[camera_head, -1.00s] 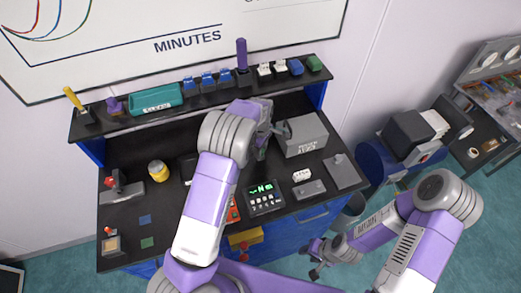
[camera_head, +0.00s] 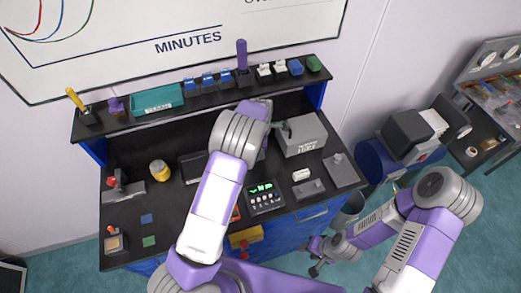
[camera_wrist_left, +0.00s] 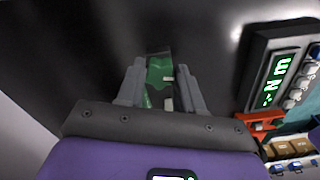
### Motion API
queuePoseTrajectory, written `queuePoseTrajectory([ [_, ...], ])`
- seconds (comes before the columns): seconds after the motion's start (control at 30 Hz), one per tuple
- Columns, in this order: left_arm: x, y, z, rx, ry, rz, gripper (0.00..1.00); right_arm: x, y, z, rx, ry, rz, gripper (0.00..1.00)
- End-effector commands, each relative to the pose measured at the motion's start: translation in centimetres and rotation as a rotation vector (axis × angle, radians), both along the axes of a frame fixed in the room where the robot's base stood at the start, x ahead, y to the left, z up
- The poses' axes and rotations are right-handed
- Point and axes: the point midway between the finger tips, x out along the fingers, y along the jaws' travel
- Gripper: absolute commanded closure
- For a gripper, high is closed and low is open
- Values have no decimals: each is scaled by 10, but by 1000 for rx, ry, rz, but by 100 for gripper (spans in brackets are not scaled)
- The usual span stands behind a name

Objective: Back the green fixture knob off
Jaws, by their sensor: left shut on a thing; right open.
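The green fixture knob (camera_wrist_left: 159,73) shows in the left wrist view between the two grey fingers of my left gripper (camera_wrist_left: 161,80). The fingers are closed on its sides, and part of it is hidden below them. In the head view my left arm and wrist cover the knob and the left gripper, over the back middle of the bench. My right gripper (camera_head: 316,258) is open and empty, low in front of the bench's right side.
On the black bench (camera_head: 135,230), a control box with a green display (camera_head: 263,197) stands right of my left arm. A shelf (camera_head: 142,123) with several small items runs along the back.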

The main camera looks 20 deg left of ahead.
Motion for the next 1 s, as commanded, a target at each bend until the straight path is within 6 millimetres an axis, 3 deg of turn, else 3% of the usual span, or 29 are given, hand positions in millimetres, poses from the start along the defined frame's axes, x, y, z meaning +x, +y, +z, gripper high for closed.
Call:
queuePoseTrajectory([
  [0.13,-1,-1,-1,1,5,60,95,0,0,3,0,0,0,57],
  [0.4,-2,-1,-1,1,6,376,95,0,0,16,0,0,0,57],
  [0.67,-2,-1,-2,0,6,399,95,0,0,15,0,0,0,57],
  [0.7,-2,-1,-2,0,6,399,58,0,0,15,0,0,0,57],
  [0.8,-1,-1,-2,0,4,398,47,0,0,15,0,0,0,57],
  [1.0,-1,0,-1,0,2,397,47,0,0,15,0,0,0,57],
])
